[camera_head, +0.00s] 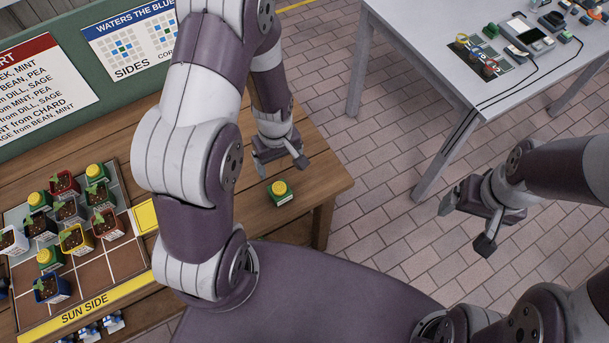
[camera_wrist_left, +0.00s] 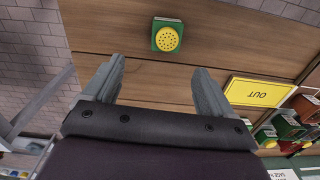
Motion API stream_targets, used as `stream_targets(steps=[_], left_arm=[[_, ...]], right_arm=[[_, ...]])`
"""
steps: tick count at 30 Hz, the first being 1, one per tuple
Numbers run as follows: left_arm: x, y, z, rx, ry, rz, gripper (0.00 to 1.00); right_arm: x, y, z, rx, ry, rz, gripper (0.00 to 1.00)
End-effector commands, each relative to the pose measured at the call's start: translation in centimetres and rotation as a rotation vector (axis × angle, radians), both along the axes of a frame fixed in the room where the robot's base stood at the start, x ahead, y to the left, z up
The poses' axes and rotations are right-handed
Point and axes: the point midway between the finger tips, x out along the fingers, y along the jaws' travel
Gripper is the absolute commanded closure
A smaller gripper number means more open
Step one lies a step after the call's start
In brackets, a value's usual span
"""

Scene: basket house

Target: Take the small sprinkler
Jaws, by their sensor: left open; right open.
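A small green sprinkler with a round yellow top (camera_head: 280,191) stands alone on the wooden bench near its right end. In the left wrist view the same sprinkler (camera_wrist_left: 167,35) lies ahead of the fingers, roughly between their lines, with its dotted yellow head facing the camera. My left gripper (camera_head: 281,163) is open and empty, behind the sprinkler in the head view and apart from it. Its two fingers also show in the left wrist view (camera_wrist_left: 157,85). My right gripper (camera_head: 464,226) is open and empty over the brick floor, away from the bench.
A tray (camera_head: 125,262) of several potted seedlings, with other yellow-topped green pieces among them, sits on the bench at left. A yellow OUT card (camera_wrist_left: 260,92) lies beside it. A white table (camera_head: 420,45) with electronics stands at upper right. Bench around the sprinkler is clear.

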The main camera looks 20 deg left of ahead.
Motion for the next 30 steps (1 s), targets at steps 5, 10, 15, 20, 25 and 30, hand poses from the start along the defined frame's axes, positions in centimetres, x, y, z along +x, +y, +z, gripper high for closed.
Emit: stream_targets(steps=[5,10,15,20,25,30], left_arm=[[0.3,0.0,-0.4,0.003,-0.014,0.081,0.15],[0.1,0.0,-4.0,0.002,-0.009,0.09,0.15],[0.2,0.1,-7.1,0.003,-0.014,0.088,0.15],[-0.3,0.2,-9.8,0.002,-0.014,0.087,0.15],[-0.6,0.3,-12.3,0.002,-0.016,0.088,0.15],[-0.6,0.3,-12.7,0.002,-0.017,0.086,0.15]], right_arm=[[0.0,0.0,0.1,0.0,0.0,0.0,0.15],[0.0,0.0,0.5,0.0,0.0,0.0,0.15],[0.0,0.0,-0.1,0.0,0.0,0.0,0.15],[0.0,0.0,-1.8,0.0,0.0,0.0,0.15],[0.0,0.0,-2.8,0.0,0.0,0.0,0.15],[0.0,0.0,-2.8,0.0,0.0,0.0,0.15]])
